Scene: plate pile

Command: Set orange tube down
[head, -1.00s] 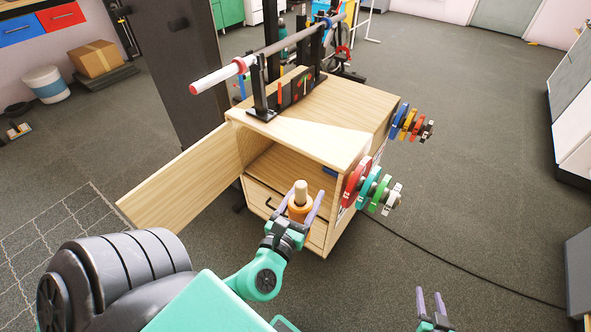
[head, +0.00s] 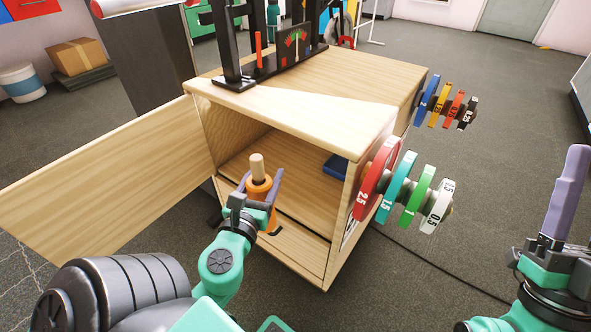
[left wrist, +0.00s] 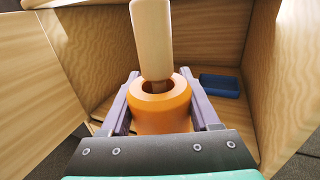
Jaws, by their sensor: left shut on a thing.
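The orange tube (head: 259,190) is a short ring-like cylinder. A pale wooden rod (head: 257,166) stands up out of its hole. My left gripper (head: 262,184) is shut on the orange tube, a finger on each side. The left wrist view also shows the tube (left wrist: 162,108) between the fingers, with the rod (left wrist: 151,38) leaning slightly inside it. The tube is at the open front of the wooden cabinet (head: 300,110); I cannot tell whether its underside touches anything. My right gripper (head: 568,195) is at the far right, away from the cabinet; its finger gap is unclear.
The cabinet door (head: 110,185) stands open at left. Coloured weight discs (head: 374,178) stick out from the cabinet's right side. A black rack (head: 238,60) stands on top. The compartment's middle floor looks clear.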

